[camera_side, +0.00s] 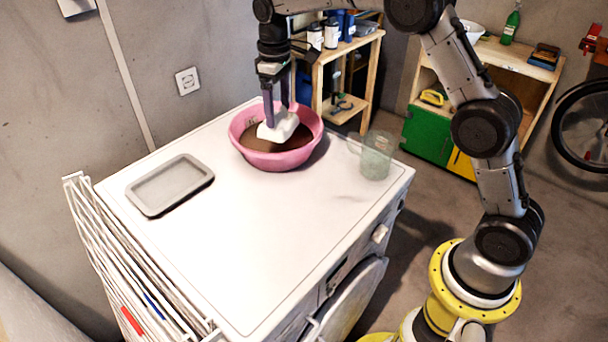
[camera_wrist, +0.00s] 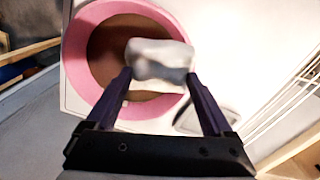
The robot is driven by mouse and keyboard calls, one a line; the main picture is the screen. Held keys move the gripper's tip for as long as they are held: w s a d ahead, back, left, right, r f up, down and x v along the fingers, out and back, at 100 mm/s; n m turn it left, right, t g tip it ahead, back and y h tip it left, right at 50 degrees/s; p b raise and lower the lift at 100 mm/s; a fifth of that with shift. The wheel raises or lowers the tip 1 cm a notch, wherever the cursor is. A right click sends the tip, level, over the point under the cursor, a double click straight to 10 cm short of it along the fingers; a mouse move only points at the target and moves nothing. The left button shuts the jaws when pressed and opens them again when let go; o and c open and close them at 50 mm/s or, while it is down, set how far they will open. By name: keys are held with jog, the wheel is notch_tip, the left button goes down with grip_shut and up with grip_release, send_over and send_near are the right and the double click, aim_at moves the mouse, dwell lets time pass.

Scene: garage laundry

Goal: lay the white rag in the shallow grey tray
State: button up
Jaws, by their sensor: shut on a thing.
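The white rag (camera_side: 278,127) is bunched between the fingers of my gripper (camera_side: 277,108), over the pink basin (camera_side: 246,150). My gripper is shut on it. In the wrist view the rag (camera_wrist: 160,55) sits between the two dark fingertips of my gripper (camera_wrist: 160,78), with the basin's pink rim (camera_wrist: 74,62) around and behind it. I cannot tell whether the rag touches the brown contents of the basin. The shallow grey tray (camera_side: 170,184) lies empty on the white machine top, left of the basin. It shows partly behind a finger in the wrist view (camera_wrist: 222,113).
A clear greenish glass jug (camera_side: 376,158) stands right of the basin near the edge of the white machine top (camera_side: 250,235). A white wire drying rack (camera_side: 125,270) stands along the left edge. The top's front middle is clear.

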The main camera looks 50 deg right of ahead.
jog(key=w+m, duration=0.1)
jog(key=m, duration=0.1)
jog(key=w+a+m, duration=0.1)
jog(key=shift+f+m, duration=0.4)
jog(key=s+a+r, duration=0.1)
jog(key=s+a, duration=0.3)
jog(key=s, duration=0.6)
jog(key=s+a+r, duration=0.1)
jog(key=s+a, duration=0.2)
jog(key=s, duration=0.6)
jog(key=w+a+f, duration=0.1)
jog(key=w+f, duration=0.2)
jog(key=w, duration=0.1)
jog(key=w+a+f, duration=0.1)
jog(key=w+f, duration=0.2)
jog(key=w, duration=0.1)
jog(key=w+f, duration=0.3)
jog(key=w, duration=0.2)
jog(key=shift+a+f, duration=0.15)
jog(key=shift+a, duration=0.25)
jog(key=shift+w+f, duration=0.15)
jog(key=shift+f, duration=1.55)
jog(key=shift+f, duration=0.15)
jog(key=o, duration=1.2)
jog(key=shift+o, duration=0.2)
